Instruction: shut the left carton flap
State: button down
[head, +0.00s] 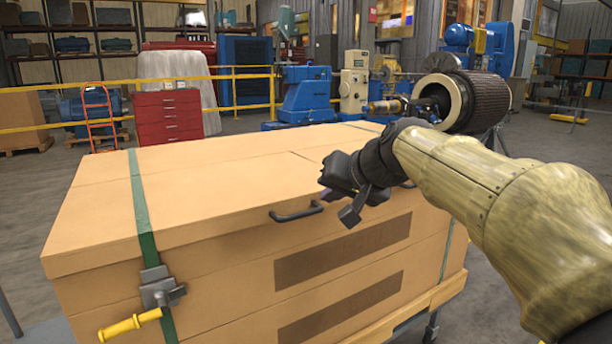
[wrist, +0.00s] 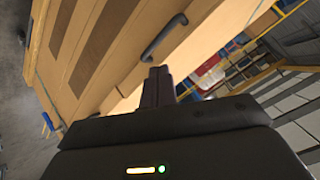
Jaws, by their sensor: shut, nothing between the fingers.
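The carton (head: 225,210) is a large tan box filling the middle of the head view. Its top (head: 220,165) lies flat with thin seams, and no raised flap shows; I cannot tell which panel is the left flap. My gripper (head: 336,201) is at the carton's upper front edge, right of the black handle (head: 297,213). Its fingers are shut and empty, mostly hidden by the gripper body in the head view. In the wrist view the closed fingers (wrist: 158,85) point toward the carton's front face near the handle (wrist: 163,37). I cannot tell whether they touch it.
A green strap (head: 141,205) with a metal latch (head: 158,287) and yellow lever (head: 130,325) runs down the carton's left part. A rotor (head: 480,100) stands behind my arm. A red cabinet (head: 168,117) and yellow rail (head: 240,90) stand behind. Floor at the left is open.

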aim_at(302, 213)
notch_tip(302, 213, up, 6)
jog(key=m+g+h+p, duration=0.2)
jog(key=m+p, duration=0.8)
jog(key=p, duration=1.3)
jog(key=shift+w+a+r+m+g+p, duration=0.15)
jog(key=shift+a+r+m+g+p, duration=0.2)
jog(key=shift+g, duration=0.55)
jog(key=shift+a+f, duration=0.15)
jog(key=x, duration=1.4)
jog(key=shift+w+p, duration=0.1)
jog(key=shift+p, duration=0.25)
